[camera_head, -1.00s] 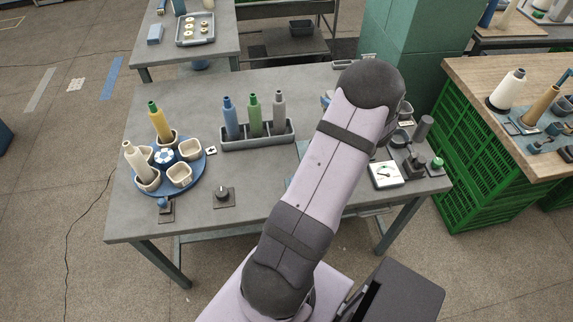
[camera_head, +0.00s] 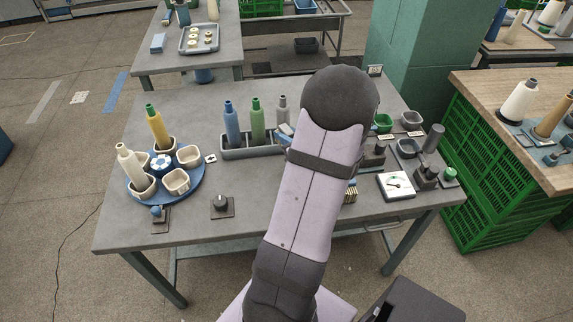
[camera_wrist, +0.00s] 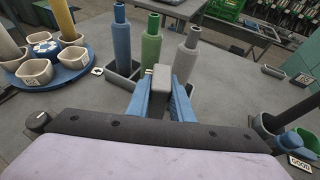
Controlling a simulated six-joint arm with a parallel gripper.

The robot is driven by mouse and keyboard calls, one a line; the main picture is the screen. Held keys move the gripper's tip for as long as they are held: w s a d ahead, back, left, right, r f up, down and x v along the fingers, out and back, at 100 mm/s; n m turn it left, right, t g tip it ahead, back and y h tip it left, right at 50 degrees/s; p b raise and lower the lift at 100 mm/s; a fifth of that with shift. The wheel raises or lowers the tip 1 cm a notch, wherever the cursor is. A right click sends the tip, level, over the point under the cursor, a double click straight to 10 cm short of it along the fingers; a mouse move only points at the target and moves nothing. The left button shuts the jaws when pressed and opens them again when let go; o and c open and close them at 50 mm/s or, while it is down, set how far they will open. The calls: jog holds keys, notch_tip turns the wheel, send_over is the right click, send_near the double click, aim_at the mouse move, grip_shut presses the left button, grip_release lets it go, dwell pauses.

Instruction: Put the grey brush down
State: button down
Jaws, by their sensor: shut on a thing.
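In the head view my arm hides most of the gripper; only a blue part (camera_head: 286,131) shows beside the rack's right end. I cannot tell whether the brush touches the table.
The grey rack (camera_head: 236,154) holds a blue, a green and a grey cone. A blue turntable (camera_head: 185,190) with cream cups is at left. A black knob (camera_head: 221,203) is near the front. A white dial gauge (camera_head: 396,185) and small bins (camera_head: 411,118) are at right.

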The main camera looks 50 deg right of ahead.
jog(key=shift+f+p, duration=0.3)
jog(key=shift+f, duration=4.35)
jog(key=shift+f, duration=0.2)
jog(key=c, duration=1.6)
grip_release()
jog(key=shift+o, duration=0.2)
jog(key=shift+r, duration=0.1)
jog(key=shift+r, duration=0.15)
jog(key=shift+s, duration=0.3)
jog(key=b+v, duration=0.1)
jog(key=v, duration=1)
jog(key=shift+s+a+r, duration=0.1)
jog(key=shift+a+r, duration=0.05)
jog(key=shift+a, duration=0.05)
